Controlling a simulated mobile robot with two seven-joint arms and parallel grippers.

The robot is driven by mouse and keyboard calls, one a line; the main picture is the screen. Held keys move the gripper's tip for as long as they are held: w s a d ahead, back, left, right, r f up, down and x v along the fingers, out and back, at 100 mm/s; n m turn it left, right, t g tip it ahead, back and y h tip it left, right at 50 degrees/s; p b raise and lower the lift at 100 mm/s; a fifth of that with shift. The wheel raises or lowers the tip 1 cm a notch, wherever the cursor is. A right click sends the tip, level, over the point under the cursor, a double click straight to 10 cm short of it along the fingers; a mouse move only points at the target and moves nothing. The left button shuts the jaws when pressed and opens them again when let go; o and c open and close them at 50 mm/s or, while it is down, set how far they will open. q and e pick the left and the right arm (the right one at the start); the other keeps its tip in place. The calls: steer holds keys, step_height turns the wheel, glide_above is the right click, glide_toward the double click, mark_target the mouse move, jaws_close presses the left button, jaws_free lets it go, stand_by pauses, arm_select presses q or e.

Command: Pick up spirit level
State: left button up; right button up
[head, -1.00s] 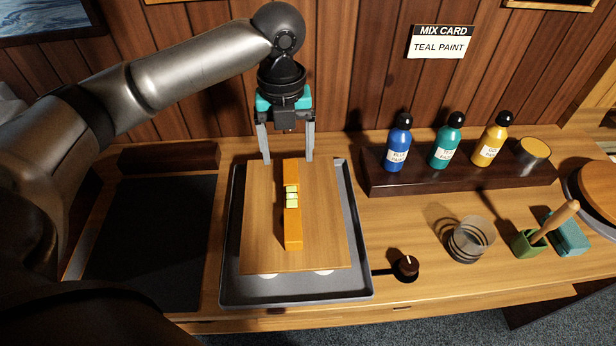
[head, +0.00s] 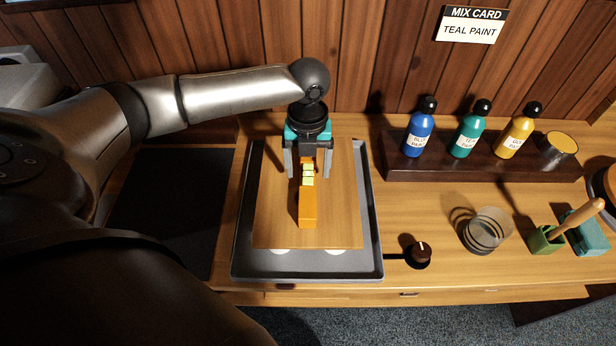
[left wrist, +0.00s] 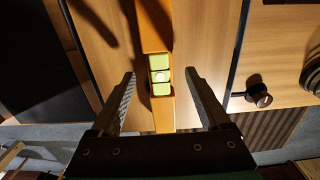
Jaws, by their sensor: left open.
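The orange spirit level (head: 307,208) with pale green vials lies lengthwise on a wooden board (head: 345,215), which sits in a dark grey tray (head: 374,235). My left gripper (head: 308,175) is open above the level, with one finger on each side of it. The far end of the level is hidden behind the gripper in the head view. In the left wrist view the level (left wrist: 163,115) runs between the two open fingers (left wrist: 165,85), with gaps on both sides. My right gripper is in neither view.
A dark block (head: 480,165) holds blue, teal and yellow bottles and a yellow-topped can at the back right. A knob (head: 418,250), a clear cup (head: 486,231) and a green holder (head: 545,241) stand right of the tray. A dark mat (head: 170,205) lies left.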

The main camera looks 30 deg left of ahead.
arm_select(q)
steer(key=shift+f, duration=1.25)
jaws_close()
